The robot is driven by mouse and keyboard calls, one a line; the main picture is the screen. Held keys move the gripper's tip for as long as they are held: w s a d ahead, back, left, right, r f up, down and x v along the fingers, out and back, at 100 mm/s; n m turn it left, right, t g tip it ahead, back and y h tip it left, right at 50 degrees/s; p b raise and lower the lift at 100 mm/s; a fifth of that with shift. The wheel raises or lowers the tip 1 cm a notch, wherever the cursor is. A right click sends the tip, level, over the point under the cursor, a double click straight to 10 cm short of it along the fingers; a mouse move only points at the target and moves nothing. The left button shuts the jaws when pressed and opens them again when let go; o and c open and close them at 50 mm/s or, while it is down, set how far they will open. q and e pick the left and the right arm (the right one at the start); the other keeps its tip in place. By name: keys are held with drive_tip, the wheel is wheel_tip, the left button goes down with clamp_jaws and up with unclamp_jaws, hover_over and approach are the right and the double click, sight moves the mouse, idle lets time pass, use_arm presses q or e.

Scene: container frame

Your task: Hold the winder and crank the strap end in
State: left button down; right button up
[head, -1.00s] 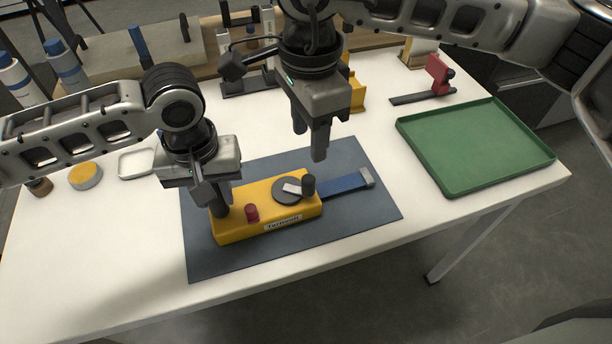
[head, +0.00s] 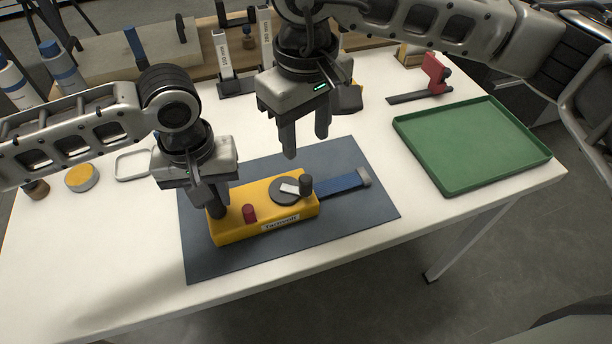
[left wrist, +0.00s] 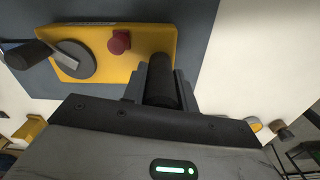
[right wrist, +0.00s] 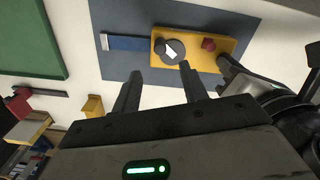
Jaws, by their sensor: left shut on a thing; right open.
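The yellow winder (head: 235,229) lies on the dark mat, with a red knob (head: 249,213), a grey crank disc (head: 284,191) and a black crank knob (head: 306,185) on top. A blue strap (head: 340,184) with a grey end (head: 364,176) sticks out of its right side. My left gripper (head: 217,206) is shut on the black post (left wrist: 160,82) at the winder's left end. My right gripper (head: 306,145) is open and empty, above and behind the crank. In the right wrist view the winder (right wrist: 222,62) and strap (right wrist: 128,43) lie beyond its fingers (right wrist: 158,85).
The dark mat (head: 220,262) lies on a white table. A green tray (head: 470,188) stands at right, with a red clamp-like item (head: 435,74) behind it. A yellow-topped round tin (head: 82,177) and a white dish (head: 133,164) are at left. Bare table lies in front of the mat.

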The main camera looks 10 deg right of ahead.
sight(306, 178)
wheel_tip(306, 178, down, 11)
idle(0.4)
drive_tip(key=shift+c, duration=0.3)
clamp_jaws()
